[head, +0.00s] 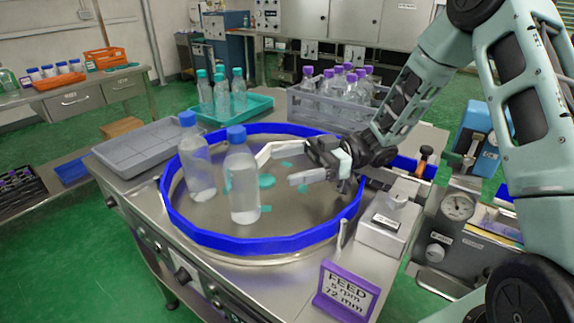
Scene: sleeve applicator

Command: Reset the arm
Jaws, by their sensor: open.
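My gripper (276,165) is open and empty above the round feed table (200,239), which has a blue rim. Its fingers point left, toward a clear bottle with a blue cap (242,185) standing upright on the table. The fingertips look close to this bottle, but I cannot tell the exact gap. A second blue-capped bottle (197,165) stands upright just behind and to the left. My arm reaches in from the upper right.
A teal tray (258,104) with teal-capped bottles and a grey crate (300,105) of purple-capped bottles stand behind. A purple "FEED" sign (345,291) stands in front. A gauge unit (457,207) is at right.

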